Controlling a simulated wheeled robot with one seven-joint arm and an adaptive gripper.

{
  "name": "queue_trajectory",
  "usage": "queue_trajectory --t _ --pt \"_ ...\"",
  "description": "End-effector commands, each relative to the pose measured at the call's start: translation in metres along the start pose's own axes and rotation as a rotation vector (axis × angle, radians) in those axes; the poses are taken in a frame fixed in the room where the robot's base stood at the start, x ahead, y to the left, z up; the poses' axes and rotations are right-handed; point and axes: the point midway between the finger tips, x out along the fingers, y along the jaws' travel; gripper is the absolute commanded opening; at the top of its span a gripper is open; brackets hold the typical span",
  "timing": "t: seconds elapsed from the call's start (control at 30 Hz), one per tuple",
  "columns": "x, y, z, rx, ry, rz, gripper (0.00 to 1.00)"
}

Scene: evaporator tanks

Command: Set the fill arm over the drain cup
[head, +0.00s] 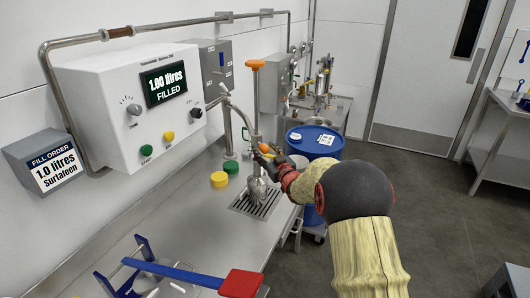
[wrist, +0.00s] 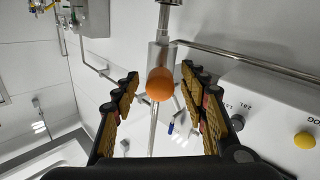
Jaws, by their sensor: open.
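The fill arm (head: 238,112) is a bent metal tube running from the control box to an upright valve body with an orange cap on top. A metal bottle (head: 257,191) stands below it on the drain grate (head: 240,207). My gripper (head: 268,157) is beside the valve body, at an orange ball knob (head: 264,148). In the wrist view, this orange ball (wrist: 160,84) sits between the spread fingers of my open gripper (wrist: 161,105), with a gap on each side. A metal block shows behind it. I cannot pick out the drain cup with certainty; my gripper and wrist hide part of that area.
The control box (head: 120,125) shows 1.00 litres filled. Yellow and green caps (head: 219,179) lie on the bench left of the grate. A blue drum (head: 315,141) stands behind my wrist. A blue and red tool (head: 240,283) is at the front.

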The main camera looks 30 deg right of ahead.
Motion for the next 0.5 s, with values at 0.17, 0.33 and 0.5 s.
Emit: queue_trajectory --t 0.17,0.33,0.5 --pt "-0.0001 -0.0001 -0.0002 0.0 0.0 0.0 0.43" --pt "-0.0002 -0.0001 -0.0001 0.0 0.0 0.0 0.34" --pt "-0.0003 -0.0001 0.0 0.0 -0.001 0.0 0.24"
